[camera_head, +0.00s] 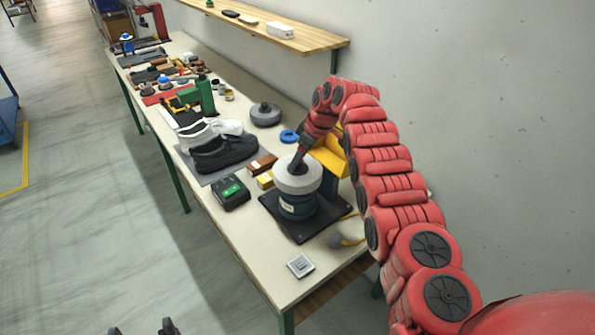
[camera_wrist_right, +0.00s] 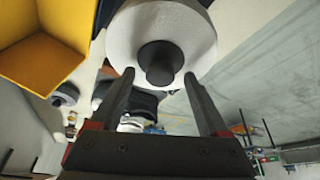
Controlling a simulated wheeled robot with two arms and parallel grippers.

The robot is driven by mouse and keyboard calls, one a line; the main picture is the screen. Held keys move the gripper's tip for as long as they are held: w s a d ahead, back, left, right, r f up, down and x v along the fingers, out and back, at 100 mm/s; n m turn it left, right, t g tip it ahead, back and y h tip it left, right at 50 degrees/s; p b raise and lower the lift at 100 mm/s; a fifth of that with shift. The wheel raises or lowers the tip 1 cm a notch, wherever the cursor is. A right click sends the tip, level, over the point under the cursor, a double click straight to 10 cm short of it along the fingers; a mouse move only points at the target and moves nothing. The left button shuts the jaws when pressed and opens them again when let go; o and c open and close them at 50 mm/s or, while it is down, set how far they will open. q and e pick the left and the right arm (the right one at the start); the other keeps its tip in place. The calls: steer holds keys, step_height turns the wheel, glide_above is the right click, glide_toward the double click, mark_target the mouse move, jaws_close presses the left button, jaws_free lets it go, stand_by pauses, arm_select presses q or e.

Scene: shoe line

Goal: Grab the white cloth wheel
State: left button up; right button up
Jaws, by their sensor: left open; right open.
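The white cloth wheel (camera_head: 297,183) sits on top of a dark blue motor (camera_head: 297,207) on a black base plate. My right gripper (camera_head: 297,164) points down at the wheel's top centre. In the right wrist view, the wheel (camera_wrist_right: 205,35) with its dark hub (camera_wrist_right: 160,62) faces the fingers. My right gripper (camera_wrist_right: 158,76) is open there, one finger on each side of the hub, close to the wheel's face. I cannot tell whether the fingers touch it. My left gripper (camera_head: 142,330) is open and empty at the bottom edge, apart from the table.
A yellow bin (camera_head: 330,155) stands behind the wheel; it also shows in the wrist view (camera_wrist_right: 40,62). A black and a white shoe (camera_head: 222,152), a black box (camera_head: 231,194), a grey wheel (camera_head: 265,114) and a small square dish (camera_head: 300,265) lie on the table.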

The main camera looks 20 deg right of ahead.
jaws_close()
stand_by(1.4)
